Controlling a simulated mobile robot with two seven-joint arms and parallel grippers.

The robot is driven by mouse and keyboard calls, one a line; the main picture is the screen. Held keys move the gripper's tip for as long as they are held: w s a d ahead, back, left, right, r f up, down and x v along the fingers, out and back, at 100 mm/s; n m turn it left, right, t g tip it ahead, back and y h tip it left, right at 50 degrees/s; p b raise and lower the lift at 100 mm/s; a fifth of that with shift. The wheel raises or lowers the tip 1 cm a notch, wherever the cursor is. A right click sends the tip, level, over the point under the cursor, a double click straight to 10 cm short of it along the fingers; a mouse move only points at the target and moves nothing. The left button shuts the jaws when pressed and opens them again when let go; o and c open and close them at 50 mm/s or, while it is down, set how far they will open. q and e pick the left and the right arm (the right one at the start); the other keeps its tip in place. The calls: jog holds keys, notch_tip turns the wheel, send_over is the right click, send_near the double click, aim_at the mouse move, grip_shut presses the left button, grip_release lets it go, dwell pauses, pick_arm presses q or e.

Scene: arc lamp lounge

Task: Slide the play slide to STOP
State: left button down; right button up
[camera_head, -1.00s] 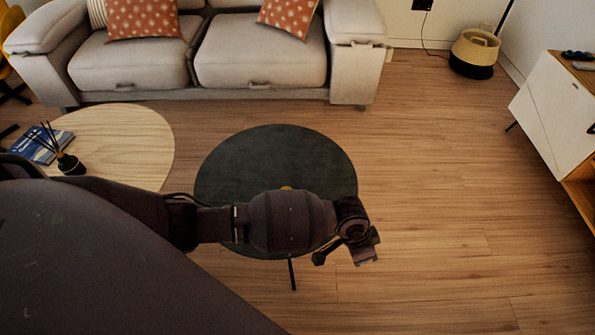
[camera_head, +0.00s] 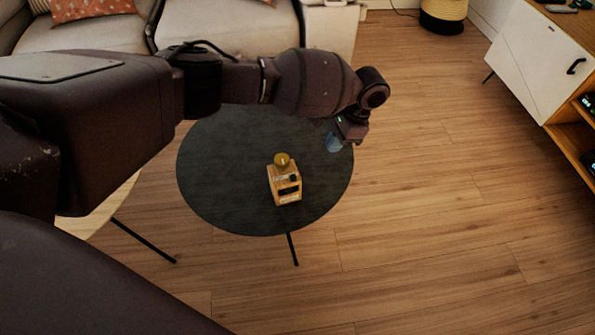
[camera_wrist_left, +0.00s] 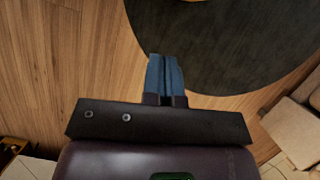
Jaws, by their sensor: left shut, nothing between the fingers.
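A small wooden device (camera_head: 285,186) with a round yellow-brown knob on top and dark details on its front stands on the round dark table (camera_head: 225,170). Its slide and any STOP marking are too small to make out. My left gripper (camera_head: 334,143) is to the right of and behind the device, over the table's right edge, apart from the device. In the left wrist view its blue fingers (camera_wrist_left: 165,76) are shut together with nothing between them. The device does not show in that view. My right gripper is not in view.
A light sofa (camera_head: 235,30) stands behind the table. A pale wood table (camera_head: 110,205) is partly hidden behind my left arm. A white cabinet (camera_head: 545,60) stands at the right, and a basket (camera_head: 443,15) at the back. The wooden floor (camera_head: 450,200) right of the table is open.

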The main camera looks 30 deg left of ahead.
aim_at(298, 178)
pick_arm(q)
jog(key=shift+s+a+f+b, duration=0.5)
jog(key=shift+s+a+f, duration=0.45)
jog(key=shift+f, duration=0.5)
jog(key=shift+s+a+f+b, duration=0.45)
jog(key=shift+s+a+f, duration=0.25)
jog(key=shift+a+f, duration=0.55)
jog(key=shift+s+a+f+b, duration=0.5)
jog(key=shift+s+a+f, duration=0.35)
jog(key=shift+f, duration=0.8)
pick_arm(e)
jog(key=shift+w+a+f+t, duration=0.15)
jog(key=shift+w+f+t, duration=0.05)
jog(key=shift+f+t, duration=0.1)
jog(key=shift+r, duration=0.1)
